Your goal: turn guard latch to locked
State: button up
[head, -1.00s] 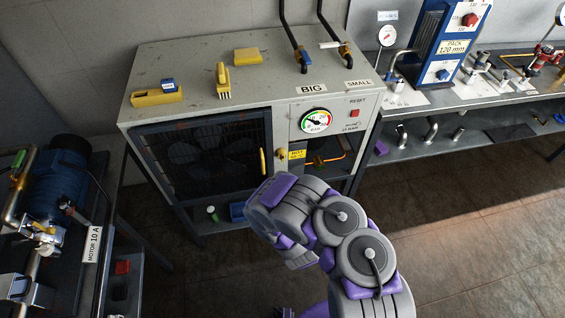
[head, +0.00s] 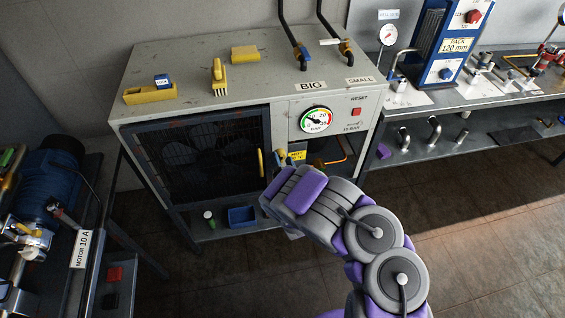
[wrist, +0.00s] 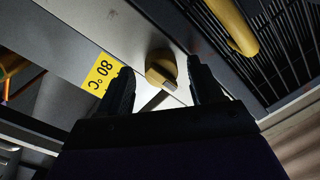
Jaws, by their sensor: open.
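The guard latch is a yellow knob (wrist: 160,68) on the grey frame strip beside the mesh guard door. In the head view the knob (head: 281,154) shows just right of the yellow door handle (head: 261,163). My gripper (wrist: 162,86) is open, with one dark finger on each side of the knob in the wrist view. I cannot tell whether the fingertips touch it. In the head view my arm hides most of the gripper, just below the knob.
The yellow handle (wrist: 234,26) and the guard mesh (wrist: 285,40) lie close to one finger. A yellow 80 °C label (wrist: 102,74) is near the other. A gauge (head: 316,120) and red reset button (head: 356,112) sit above. A blue bin (head: 242,217) stands on the lower shelf.

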jog(key=c, duration=1.1)
jog(key=shift+o, duration=0.2)
jog(key=shift+n, duration=0.3)
jog(key=n+p, duration=0.1)
jog(key=n, duration=0.7)
jog(key=shift+n+h, duration=0.3)
jog(key=shift+h, duration=0.1)
jog(key=n, duration=0.4)
jog(key=shift+r+b, duration=0.1)
jog(key=shift+b, duration=0.3)
jog(key=shift+a+n+h, duration=0.15)
jog(key=shift+n+h, duration=0.15)
jog(key=shift+n, duration=1.7)
